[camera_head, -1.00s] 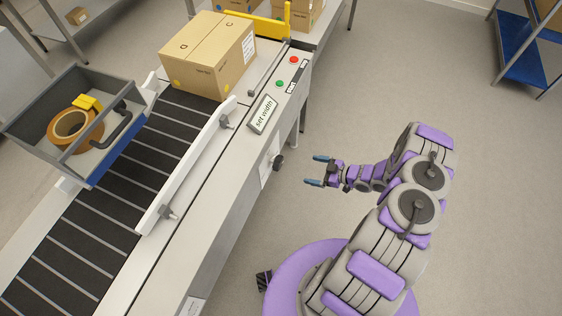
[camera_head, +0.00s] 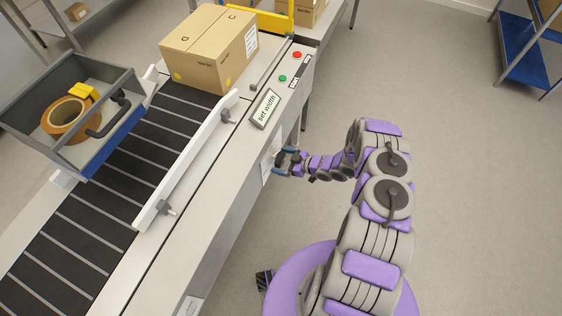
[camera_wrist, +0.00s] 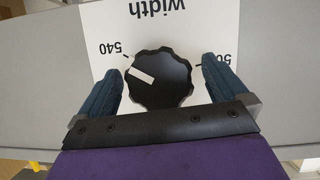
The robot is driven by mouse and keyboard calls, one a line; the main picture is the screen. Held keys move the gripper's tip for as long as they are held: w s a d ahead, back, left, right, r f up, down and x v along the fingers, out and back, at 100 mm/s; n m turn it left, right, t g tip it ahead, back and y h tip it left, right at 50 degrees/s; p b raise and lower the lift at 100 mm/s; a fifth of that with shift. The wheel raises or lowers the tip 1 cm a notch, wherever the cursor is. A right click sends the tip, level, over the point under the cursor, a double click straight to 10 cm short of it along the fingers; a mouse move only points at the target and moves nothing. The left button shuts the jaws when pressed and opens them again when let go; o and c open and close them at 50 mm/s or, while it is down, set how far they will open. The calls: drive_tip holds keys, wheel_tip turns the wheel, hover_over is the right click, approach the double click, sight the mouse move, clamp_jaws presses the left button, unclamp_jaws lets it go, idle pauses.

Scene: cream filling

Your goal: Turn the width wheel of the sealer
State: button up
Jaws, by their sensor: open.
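The width wheel (camera_wrist: 160,80) is a black scalloped knob with a white pointer mark. It sits on a white plate (camera_wrist: 205,22) lettered "width", with 540 printed at the left and a partly hidden number at the right. The mark points to the left, near 540. My gripper (camera_wrist: 162,88) is open, with one blue finger on each side of the wheel and small gaps visible at both sides. In the head view my gripper (camera_head: 284,160) is at the sealer's side (camera_head: 222,205), where it mostly hides the wheel.
A carton (camera_head: 208,55) stands on the black roller belt (camera_head: 100,208), beside a white guide rail (camera_head: 185,170). A "set width" sign (camera_head: 265,108) and red and green buttons are on the sealer top. A grey tray (camera_head: 112,148) holds tape.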

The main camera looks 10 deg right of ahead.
drive_tip(key=shift+w+a+f, duration=0.1)
drive_tip(key=shift+w+a, duration=0.05)
drive_tip(key=shift+d, duration=0.2)
drive_tip(key=shift+c, duration=0.2)
drive_tip(key=shift+a, duration=0.2)
drive_tip(key=c, duration=0.9)
